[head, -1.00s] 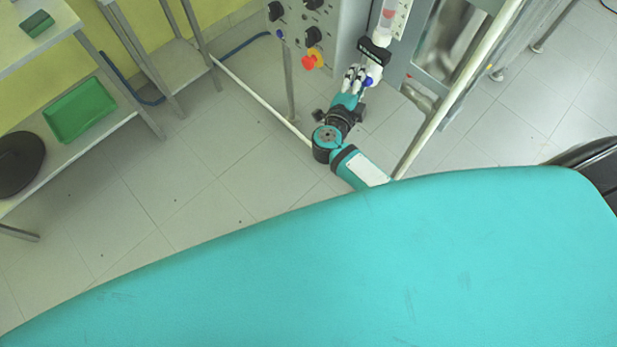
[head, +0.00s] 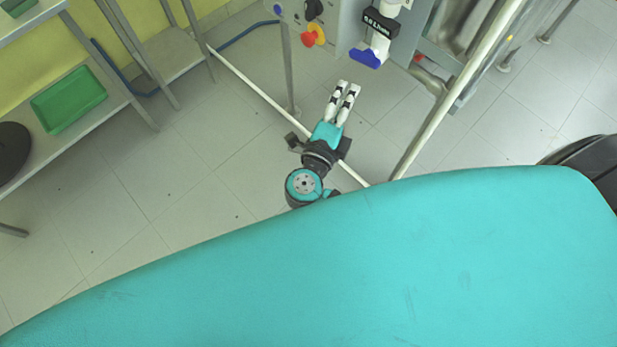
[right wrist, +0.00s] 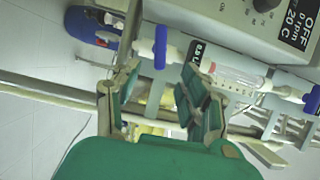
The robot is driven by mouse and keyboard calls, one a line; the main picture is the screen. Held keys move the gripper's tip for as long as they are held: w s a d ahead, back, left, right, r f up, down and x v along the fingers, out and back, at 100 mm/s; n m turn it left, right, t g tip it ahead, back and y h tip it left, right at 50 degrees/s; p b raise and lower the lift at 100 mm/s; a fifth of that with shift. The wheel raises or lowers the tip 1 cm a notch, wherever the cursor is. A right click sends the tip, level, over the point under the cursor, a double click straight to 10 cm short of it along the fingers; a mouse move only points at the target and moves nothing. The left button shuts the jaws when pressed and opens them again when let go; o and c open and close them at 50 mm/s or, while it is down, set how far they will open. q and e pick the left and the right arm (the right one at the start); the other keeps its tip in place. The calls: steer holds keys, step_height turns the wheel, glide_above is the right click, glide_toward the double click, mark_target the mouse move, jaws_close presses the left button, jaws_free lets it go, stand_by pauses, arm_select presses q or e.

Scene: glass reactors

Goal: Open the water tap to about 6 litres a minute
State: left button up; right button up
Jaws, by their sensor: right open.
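The water tap's blue handle (head: 366,58) is at the lower end of a white fitting (head: 381,46), under a black display (head: 381,22) marked in L/min. Its digits are too small to read surely. My right gripper (head: 349,86) is open and empty, below and left of the handle, apart from it. In the right wrist view the handle (right wrist: 160,47) stands upright in the picture, crosswise to the clear flow tube (right wrist: 238,76). It shows beyond and between the open fingers of my right gripper (right wrist: 162,68). My left gripper is not in view.
A grey control panel (head: 345,18) with black knobs and a red-and-yellow emergency button (head: 312,37) is left of the tap. A white frame rail (head: 440,105) runs right of my right gripper. Shelves with a green tray (head: 69,99) stand at left.

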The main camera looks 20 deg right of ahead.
steer(key=w+a+f+n+t+y+p, duration=0.1)
steer(key=a+f+n+t+y, duration=0.5)
steer(key=a+f+n+y, duration=0.55)
steer(key=s+f+n+g+y, duration=0.1)
steer(key=s+f+n+g, duration=0.2)
steer(key=f+n, duration=0.3)
steer(key=s+d+f+n+g+y, duration=0.1)
steer(key=f+n, duration=0.5)
steer(key=f, duration=0.6)
steer(key=shift+s+g+y+p, duration=0.55)
steer(key=shift+s+g, duration=0.45)
steer(key=shift+s, duration=0.45)
steer(key=shift+f, duration=0.15)
